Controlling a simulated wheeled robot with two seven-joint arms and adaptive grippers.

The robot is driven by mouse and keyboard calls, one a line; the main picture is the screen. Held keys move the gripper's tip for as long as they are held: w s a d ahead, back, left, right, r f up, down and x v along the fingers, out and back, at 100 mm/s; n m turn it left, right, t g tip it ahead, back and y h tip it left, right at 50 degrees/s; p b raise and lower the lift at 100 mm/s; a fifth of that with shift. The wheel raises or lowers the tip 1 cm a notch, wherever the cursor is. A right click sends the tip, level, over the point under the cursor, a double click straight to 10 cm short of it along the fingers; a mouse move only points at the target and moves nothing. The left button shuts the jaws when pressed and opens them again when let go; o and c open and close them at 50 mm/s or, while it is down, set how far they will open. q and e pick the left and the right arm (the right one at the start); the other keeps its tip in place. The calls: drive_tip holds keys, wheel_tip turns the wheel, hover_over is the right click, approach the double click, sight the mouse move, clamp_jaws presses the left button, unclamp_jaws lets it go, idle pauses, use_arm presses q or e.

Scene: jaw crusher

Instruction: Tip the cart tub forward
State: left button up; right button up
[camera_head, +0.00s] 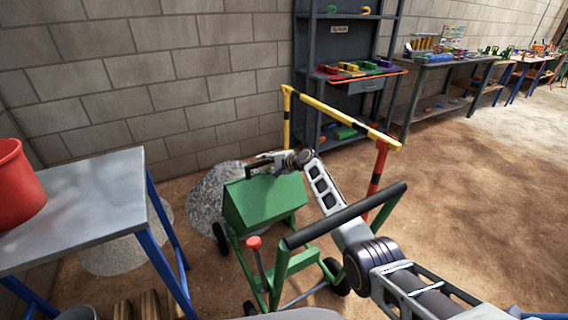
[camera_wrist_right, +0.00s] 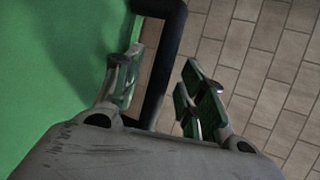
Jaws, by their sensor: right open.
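The green cart tub (camera_head: 262,203) sits upright on its green cart frame (camera_head: 279,264). My right arm reaches over the cart, and my right gripper (camera_head: 260,164) is at the tub's far upper edge. In the right wrist view, my right gripper (camera_wrist_right: 162,88) is open. A black bar (camera_wrist_right: 157,65) beside the green tub wall (camera_wrist_right: 60,60) runs between its fingers; I cannot tell whether they touch it. The cart's black push handle (camera_head: 345,216) is at the near side, beside a red-knobbed lever (camera_head: 254,243). My left gripper is out of view.
A yellow-black barrier (camera_head: 335,113) with a red-black post (camera_head: 379,180) stands right of the tub. Grey gravel (camera_head: 207,200) lies behind the cart by the block wall. A metal table (camera_head: 85,205) with a red bucket (camera_head: 17,187) is at left.

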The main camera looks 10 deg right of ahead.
drive_tip(key=v, duration=1)
drive_tip(key=shift+s+d+r, duration=0.2)
drive_tip(key=shift+s, duration=0.05)
idle(0.5)
idle(0.3)
